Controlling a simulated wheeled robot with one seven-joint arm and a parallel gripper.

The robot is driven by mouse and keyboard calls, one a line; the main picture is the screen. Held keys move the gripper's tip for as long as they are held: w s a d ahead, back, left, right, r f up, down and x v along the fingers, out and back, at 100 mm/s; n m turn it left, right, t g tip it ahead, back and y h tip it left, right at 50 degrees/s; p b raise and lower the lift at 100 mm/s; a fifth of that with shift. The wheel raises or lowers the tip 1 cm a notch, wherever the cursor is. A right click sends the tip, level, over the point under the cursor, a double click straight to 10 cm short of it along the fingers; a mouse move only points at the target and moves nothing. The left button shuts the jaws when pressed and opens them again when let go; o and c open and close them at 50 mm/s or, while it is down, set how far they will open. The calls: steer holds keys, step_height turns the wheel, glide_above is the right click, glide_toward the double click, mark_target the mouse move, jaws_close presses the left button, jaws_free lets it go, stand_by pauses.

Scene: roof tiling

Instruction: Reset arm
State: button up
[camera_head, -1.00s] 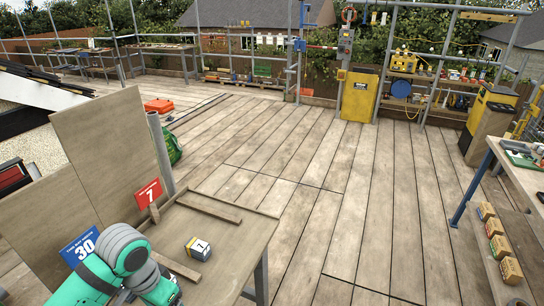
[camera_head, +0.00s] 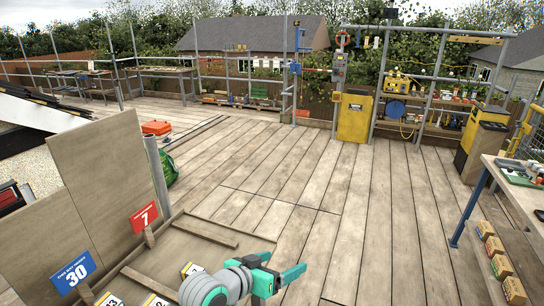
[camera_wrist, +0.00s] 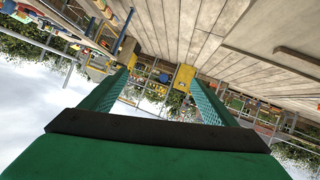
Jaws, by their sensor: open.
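My gripper (camera_head: 287,268) is at the lower middle of the head view, open and empty, its two green fingers apart and pointing right. The wrist view also shows the open fingers (camera_wrist: 157,98) with nothing between them. My gripper is just right of a wooden work table (camera_head: 205,248). A small block with a printed label (camera_head: 190,269) sits on the table left of my arm, partly hidden. Other yellow-and-white labelled pieces (camera_head: 108,299) show at the bottom edge, cut off.
A bench (camera_head: 520,190) with boxes below stands at the right. A yellow cabinet (camera_head: 354,117) is at the back. The middle deck is clear.

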steer(key=d+r+n+t+h, duration=0.2)
steer(key=d+n+t, duration=0.15)
steer(key=d, duration=0.25)
steer(key=s+a+f+n+t+y, duration=0.1)
steer(key=s+f+n+t+y, duration=0.3)
steer(key=s+f+n+y, duration=0.95)
steer(key=s+a+f+m+h, duration=0.1)
steer(key=s+m, duration=0.3)
steer(key=s, duration=0.5)
steer(key=s+a+f+m+g+h, duration=0.1)
steer(key=s+a+f+m, duration=0.1)
steer(key=s, duration=0.7)
steer(key=s+a+f+m+h, duration=0.1)
steer(key=s+a+m, duration=0.3)
steer(key=s, duration=0.5)
steer(key=shift+s+f+m+g, duration=0.35)
steer(key=shift+f+m, duration=0.4)
steer(key=shift+m, duration=0.15)
